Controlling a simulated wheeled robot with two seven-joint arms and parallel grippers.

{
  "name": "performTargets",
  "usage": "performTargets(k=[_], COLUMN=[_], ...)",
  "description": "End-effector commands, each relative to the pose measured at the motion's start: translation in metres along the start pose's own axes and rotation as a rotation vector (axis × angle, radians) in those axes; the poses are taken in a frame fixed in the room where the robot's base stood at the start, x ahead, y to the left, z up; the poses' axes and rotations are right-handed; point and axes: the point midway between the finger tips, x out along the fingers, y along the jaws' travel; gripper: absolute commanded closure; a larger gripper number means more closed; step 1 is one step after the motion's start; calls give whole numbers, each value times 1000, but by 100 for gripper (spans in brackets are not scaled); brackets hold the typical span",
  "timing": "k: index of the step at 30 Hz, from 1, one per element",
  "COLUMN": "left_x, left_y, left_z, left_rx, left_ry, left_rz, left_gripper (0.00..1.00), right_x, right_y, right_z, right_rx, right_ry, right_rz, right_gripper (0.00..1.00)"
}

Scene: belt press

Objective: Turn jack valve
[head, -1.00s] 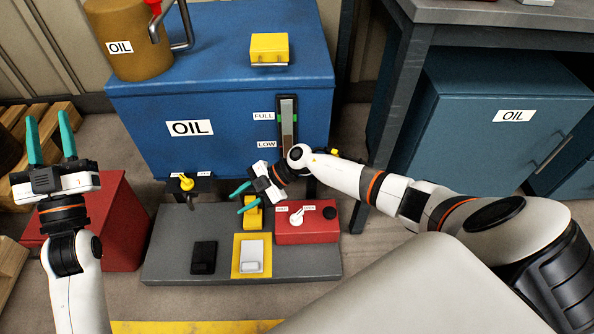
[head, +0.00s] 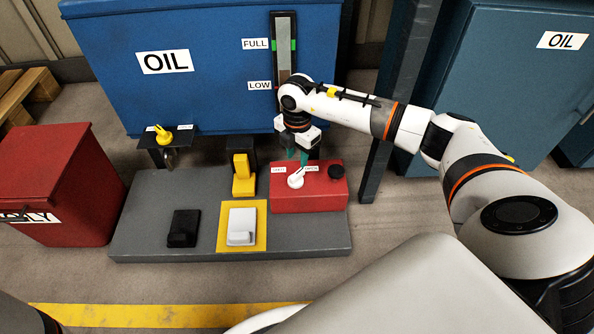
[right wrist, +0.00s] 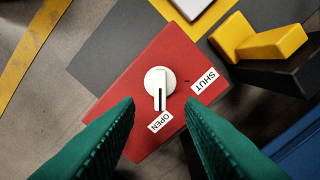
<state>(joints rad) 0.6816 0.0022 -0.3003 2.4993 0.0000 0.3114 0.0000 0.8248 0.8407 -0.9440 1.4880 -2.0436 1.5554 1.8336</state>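The jack valve is a white round knob with a short handle (head: 296,181) on top of a red box (head: 310,197). It also shows in the right wrist view (right wrist: 158,80), where its handle points toward the OPEN label (right wrist: 160,122); the SHUT label (right wrist: 204,81) sits to the other side. My right gripper (head: 303,155) is over the back of the box, fingers pointing down. In the right wrist view, its green fingers (right wrist: 160,106) are apart with nothing between them, on either side of the handle's line. Contact with the handle is not visible. My left gripper is out of view.
A yellow pedal (head: 243,178), a white block (head: 242,224) and a black block (head: 184,226) stand left on the grey plate (head: 145,215). The blue oil tank (head: 205,85) rises behind. A red bin (head: 45,175) stands left.

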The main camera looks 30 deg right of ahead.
Motion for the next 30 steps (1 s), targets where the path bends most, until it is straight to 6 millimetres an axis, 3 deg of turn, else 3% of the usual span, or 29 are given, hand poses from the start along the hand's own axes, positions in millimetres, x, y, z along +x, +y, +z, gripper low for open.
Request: performTargets(k=[1, 3, 9, 22, 23, 29, 30], left_x=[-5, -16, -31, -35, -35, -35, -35], left_y=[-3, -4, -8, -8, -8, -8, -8], left_z=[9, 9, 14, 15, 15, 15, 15], left_rx=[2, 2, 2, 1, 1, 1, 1], left_ry=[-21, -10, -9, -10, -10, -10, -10], left_rz=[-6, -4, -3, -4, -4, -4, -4], left_gripper=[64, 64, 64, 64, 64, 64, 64], right_x=[19, 33, 60, 68, 68, 68, 68], right_y=[0, 0, 0, 0, 0, 0, 0], right_z=[0, 1, 1, 1, 1, 1, 1], right_rx=[0, 0, -1, -2, -2, -2, -2], right_ry=[-1, -2, -2, -3, -3, -3, -3], right_rz=[2, 1, 1, 0, 0, 0, 0], right_gripper=[65, 65, 65, 65, 66, 99, 100])
